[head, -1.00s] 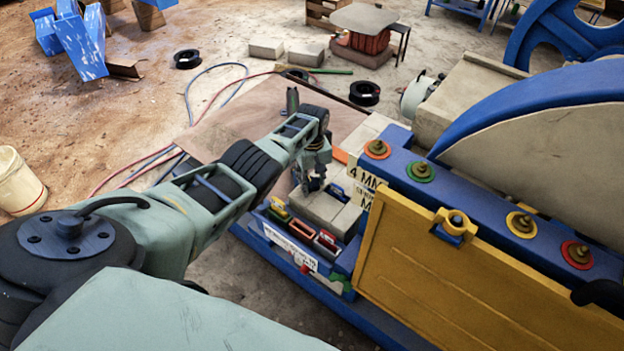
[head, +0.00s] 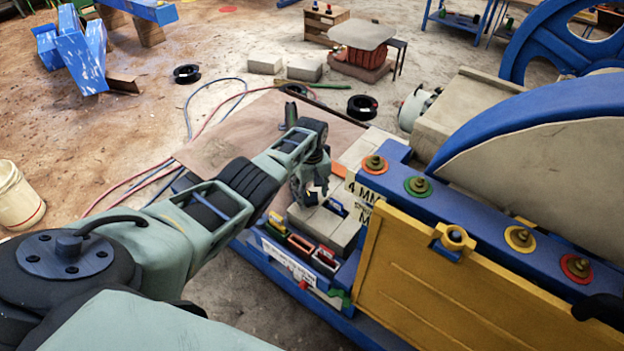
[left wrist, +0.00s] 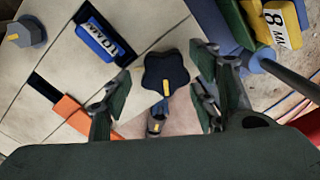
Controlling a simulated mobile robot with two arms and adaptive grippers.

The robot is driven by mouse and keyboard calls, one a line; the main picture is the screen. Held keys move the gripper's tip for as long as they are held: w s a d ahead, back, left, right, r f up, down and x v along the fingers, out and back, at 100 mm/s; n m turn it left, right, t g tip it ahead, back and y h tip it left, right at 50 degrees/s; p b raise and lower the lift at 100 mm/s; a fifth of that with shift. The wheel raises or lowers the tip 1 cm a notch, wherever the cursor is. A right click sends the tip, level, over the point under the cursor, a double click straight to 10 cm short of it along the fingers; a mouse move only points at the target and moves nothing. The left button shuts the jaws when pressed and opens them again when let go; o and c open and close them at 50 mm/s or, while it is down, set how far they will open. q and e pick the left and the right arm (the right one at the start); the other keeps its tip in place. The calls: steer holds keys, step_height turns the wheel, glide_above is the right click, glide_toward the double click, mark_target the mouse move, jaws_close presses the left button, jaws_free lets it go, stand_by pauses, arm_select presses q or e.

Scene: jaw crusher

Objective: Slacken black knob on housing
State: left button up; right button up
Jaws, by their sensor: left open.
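The black star-shaped knob (left wrist: 166,73) with a yellow mark shows in the left wrist view, above the pale housing blocks (left wrist: 70,75). My left gripper (left wrist: 158,93) is open, with one finger to the left of the knob and one to the right. Gaps show between the knob and both fingers. In the head view my left gripper (head: 311,192) hangs over the pale blocks (head: 325,228) at the near end of the blue machine, and I cannot make out the knob there.
A blue tag marked 10 (left wrist: 98,40) and a yellow tag marked 8 (left wrist: 281,22) flank the knob. A yellow panel (head: 440,280) and a blue beam with several coloured washers (head: 465,208) stand to the right. Hoses (head: 120,185) lie on the floor to the left.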

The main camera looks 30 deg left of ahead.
mark_target(311, 197)
arm_select(q)
step_height(311, 197, up, 12)
steer(key=shift+f, duration=0.2)
stand_by(0.8)
